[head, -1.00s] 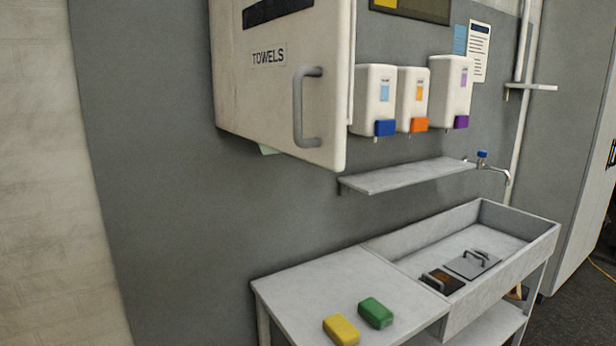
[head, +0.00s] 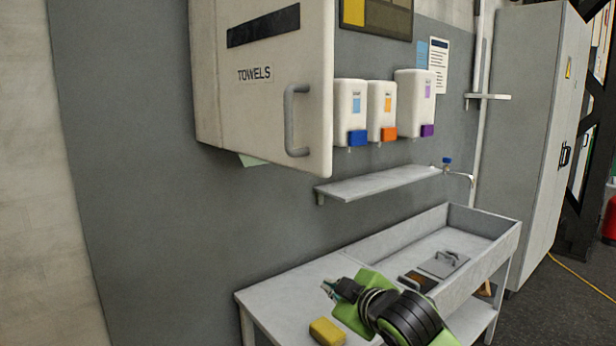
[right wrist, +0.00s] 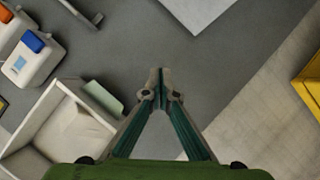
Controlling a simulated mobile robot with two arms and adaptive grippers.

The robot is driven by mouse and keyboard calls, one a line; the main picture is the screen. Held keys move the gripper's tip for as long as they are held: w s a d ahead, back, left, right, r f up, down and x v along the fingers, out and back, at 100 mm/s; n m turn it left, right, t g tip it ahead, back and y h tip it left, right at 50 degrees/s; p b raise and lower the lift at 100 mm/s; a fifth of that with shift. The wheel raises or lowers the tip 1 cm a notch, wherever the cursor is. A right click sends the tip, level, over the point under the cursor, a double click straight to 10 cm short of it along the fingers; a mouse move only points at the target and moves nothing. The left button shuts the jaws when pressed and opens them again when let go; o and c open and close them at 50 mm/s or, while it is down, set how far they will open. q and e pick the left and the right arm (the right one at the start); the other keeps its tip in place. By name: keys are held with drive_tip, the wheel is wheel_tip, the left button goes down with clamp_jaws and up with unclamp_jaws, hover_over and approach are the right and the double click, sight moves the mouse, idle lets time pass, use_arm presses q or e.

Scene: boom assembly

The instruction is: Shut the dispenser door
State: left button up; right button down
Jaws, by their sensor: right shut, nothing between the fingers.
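The towel dispenser is a white box on the grey wall. Its door (head: 262,100), marked TOWELS, has a grey bar handle (head: 292,120). The door appears swung out, with its handle edge standing away from the wall toward me. It hides the box's inside in the head view. In the right wrist view a white box with an open hollow (right wrist: 62,128) shows at lower left, with a green strip (right wrist: 102,97) beside it. My right gripper (head: 328,288) is shut and empty, below the door and apart from it, and it shows in the right wrist view (right wrist: 160,78). My left gripper is not in view.
Soap dispensers (head: 382,106) hang right of the door, above a narrow shelf (head: 380,184). Below stand a counter (head: 275,296) with a yellow block (head: 327,332) and a sink trough (head: 490,250). A tall cabinet (head: 535,130) stands at right. The wall left of the dispenser is bare.

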drive_tip(key=s+a+r+n+t+y, duration=0.2)
drive_tip(key=s+r+n, duration=0.3)
drive_tip(key=s+r, duration=0.65)
drive_tip(key=s+a+r+n+t+y, duration=0.1)
drive_tip(key=s+a+r+n+t, duration=0.3)
drive_tip(key=s+r, duration=0.8)
drive_tip(key=w+r+g+p, duration=0.1)
drive_tip(key=w+p, duration=0.1)
drive_tip(key=w, duration=0.5)
drive_tip(key=w+r+n+g+p, duration=0.1)
drive_tip(key=w+p, duration=0.2)
drive_tip(key=w, duration=0.5)
drive_tip(key=shift+d+r, duration=0.2)
drive_tip(key=shift+r, duration=0.15)
drive_tip(key=shift+a, duration=0.1)
